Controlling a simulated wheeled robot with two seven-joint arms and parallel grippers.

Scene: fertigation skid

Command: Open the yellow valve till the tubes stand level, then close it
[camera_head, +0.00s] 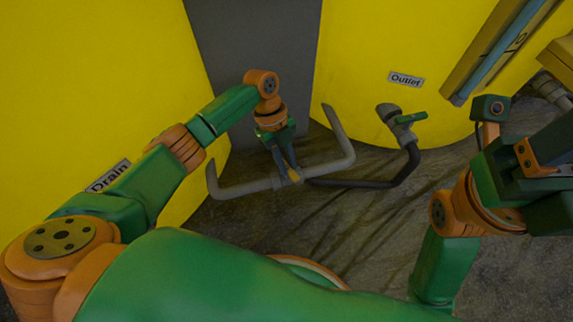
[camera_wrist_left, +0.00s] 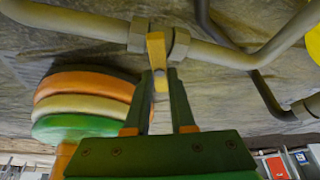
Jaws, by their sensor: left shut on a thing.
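The yellow valve handle (camera_head: 294,176) sits on the grey pipe (camera_head: 235,188) between the two tanks. In the left wrist view the handle (camera_wrist_left: 156,48) stands across the pipe's line, between two grey collars. My left gripper (camera_head: 286,165) is shut on this handle, its fingertips on either side of it (camera_wrist_left: 161,80). A blue level tube (camera_head: 505,45) with dark marks runs up the right tank (camera_head: 450,40); its liquid level cannot be read. No tube shows on the left tank (camera_head: 90,70). My right gripper (camera_head: 545,165) is partly cut off at the right edge, its fingertips hidden.
The "Drain" label (camera_head: 108,176) is on the left tank, partly behind my left arm. Grey floor (camera_head: 330,240) lies open in front of the pipes.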

